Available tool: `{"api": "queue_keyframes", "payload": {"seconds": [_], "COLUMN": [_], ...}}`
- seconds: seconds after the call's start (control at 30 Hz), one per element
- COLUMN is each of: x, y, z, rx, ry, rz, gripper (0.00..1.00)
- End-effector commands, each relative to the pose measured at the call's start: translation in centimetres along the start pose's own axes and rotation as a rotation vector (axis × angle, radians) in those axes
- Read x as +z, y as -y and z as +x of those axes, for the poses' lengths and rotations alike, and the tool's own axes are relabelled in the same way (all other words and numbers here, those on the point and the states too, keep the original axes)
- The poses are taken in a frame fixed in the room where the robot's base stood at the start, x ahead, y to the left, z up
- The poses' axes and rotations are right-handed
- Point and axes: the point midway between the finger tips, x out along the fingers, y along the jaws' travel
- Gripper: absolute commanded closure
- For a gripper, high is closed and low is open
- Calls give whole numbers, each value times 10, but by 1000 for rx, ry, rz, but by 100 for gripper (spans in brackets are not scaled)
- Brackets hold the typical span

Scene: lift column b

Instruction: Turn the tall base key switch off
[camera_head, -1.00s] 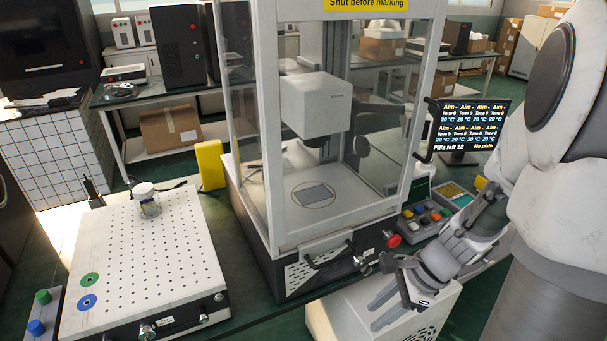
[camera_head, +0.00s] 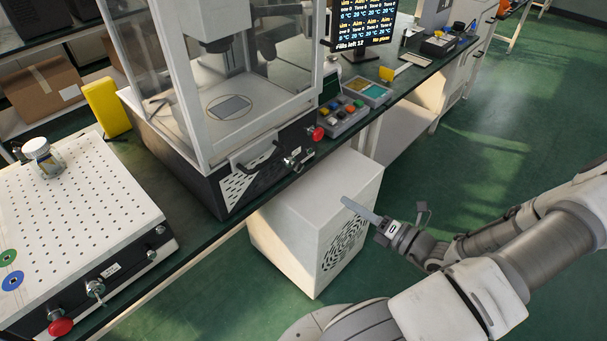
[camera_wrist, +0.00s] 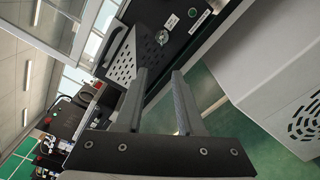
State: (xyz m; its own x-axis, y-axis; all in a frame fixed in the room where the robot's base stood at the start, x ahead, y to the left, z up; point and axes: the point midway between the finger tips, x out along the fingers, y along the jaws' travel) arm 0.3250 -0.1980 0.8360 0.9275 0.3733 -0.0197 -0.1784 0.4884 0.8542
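The tall glass-walled machine has a dark base (camera_head: 205,178). On its front face a small silver key switch (camera_head: 291,161) sits to the right of a bar handle and below left of a red button. The wrist view shows the switch (camera_wrist: 162,37) as a round silver fitting on the dark panel; its key angle is too small to read. My gripper (camera_head: 348,203) is in front of the base, to the right of and below the switch, apart from it. In the wrist view the two fingers of my gripper (camera_wrist: 160,72) are apart with nothing between them.
A white cabinet (camera_head: 310,205) with a round vent stands below the bench, close to my gripper. A low perforated plate unit (camera_head: 80,205) at left has its own key switch (camera_head: 95,290) and red button (camera_head: 60,327). A button box (camera_head: 343,114) sits right of the tall machine.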

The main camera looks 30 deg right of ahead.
Motion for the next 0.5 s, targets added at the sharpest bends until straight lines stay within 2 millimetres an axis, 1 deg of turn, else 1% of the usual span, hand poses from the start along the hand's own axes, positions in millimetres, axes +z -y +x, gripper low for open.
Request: {"api": "queue_keyframes", "payload": {"seconds": [0.13,0.23,0.37,0.5], "x": [5,5,5,6], "y": [4,4,4,4], "z": [0,10,34,65], "rx": [1,2,4,4], "ry": [45,43,40,39], "rz": [26,25,26,26], "gripper": [62,62,62,62]}}
